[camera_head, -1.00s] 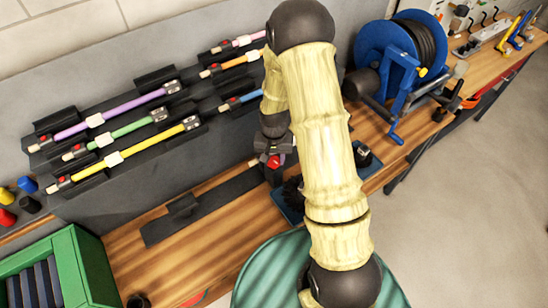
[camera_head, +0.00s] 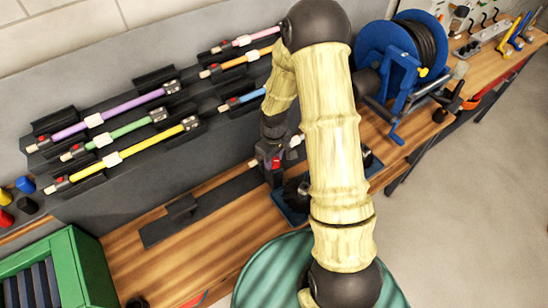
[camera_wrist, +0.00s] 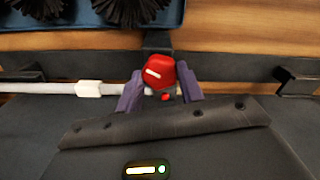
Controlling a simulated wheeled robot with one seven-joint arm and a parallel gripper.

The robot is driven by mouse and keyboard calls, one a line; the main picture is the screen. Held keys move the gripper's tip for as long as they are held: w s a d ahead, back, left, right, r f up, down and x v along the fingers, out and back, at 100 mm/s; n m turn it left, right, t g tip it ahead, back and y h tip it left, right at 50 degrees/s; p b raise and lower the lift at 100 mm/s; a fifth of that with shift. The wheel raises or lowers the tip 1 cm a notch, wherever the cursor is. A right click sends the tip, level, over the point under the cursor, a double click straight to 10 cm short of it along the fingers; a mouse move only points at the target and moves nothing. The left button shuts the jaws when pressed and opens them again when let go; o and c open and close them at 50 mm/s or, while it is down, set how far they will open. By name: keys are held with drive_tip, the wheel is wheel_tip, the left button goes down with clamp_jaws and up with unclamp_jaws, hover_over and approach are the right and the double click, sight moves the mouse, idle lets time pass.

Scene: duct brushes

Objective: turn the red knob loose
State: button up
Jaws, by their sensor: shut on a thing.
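The red knob (camera_wrist: 160,71) is faceted, with a pale mark on its face. In the wrist view it sits between the two purple fingers of my gripper (camera_wrist: 160,88), which is shut on it. In the head view a little of the red knob (camera_head: 276,162) shows below my wrist, at the right end of a long dark holder (camera_head: 215,205). A white rod (camera_wrist: 40,87) with a white collar (camera_wrist: 88,88) runs left from the knob in the wrist view. A small red spot lies just below the knob. The fingers' contact faces are partly hidden.
Coloured rods, such as the yellow one (camera_head: 130,153), lie in racks on the sloped panel. A blue tray (camera_wrist: 175,15) with black brushes is beside the holder. A blue hose reel (camera_head: 400,60) stands right of my arm. A green crate (camera_head: 88,265) is at the lower left.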

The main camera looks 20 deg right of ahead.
sight(274, 161)
drive_tip(key=n+p, duration=0.1)
drive_tip(key=n, duration=0.5)
idle(0.4)
drive_tip(key=o, duration=1)
wheel_tip(274, 161, up, 18)
drive_tip(key=shift+f+b, duration=0.25)
drive_tip(key=shift+b, duration=0.3)
